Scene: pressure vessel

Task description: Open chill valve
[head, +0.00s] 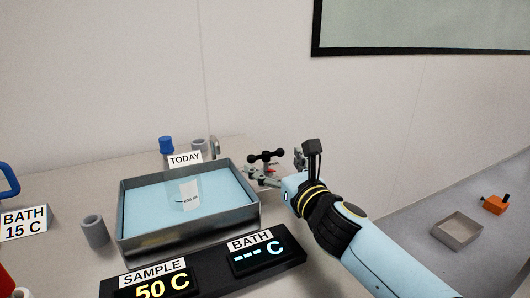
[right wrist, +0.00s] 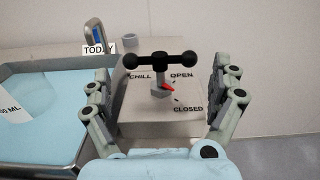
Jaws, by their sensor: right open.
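The chill valve handle (right wrist: 160,61) is a black T-bar with ball ends on a grey stem, in the middle of the right wrist view. In the head view the handle (head: 266,156) shows behind the bath's right side, partly hidden by my gripper. My right gripper (right wrist: 160,88) is open, its fingers apart on both sides of the valve, not touching the handle. It also shows in the head view (head: 276,170). My left gripper is not in view.
A metal bath (head: 245,217) with light blue liquid and a clear vessel (head: 188,193) stands left of the valve. A display panel (head: 290,258) lies in front. Grey cups (head: 95,231) and a blue-capped item (head: 166,145) stand nearby. The wall is close behind.

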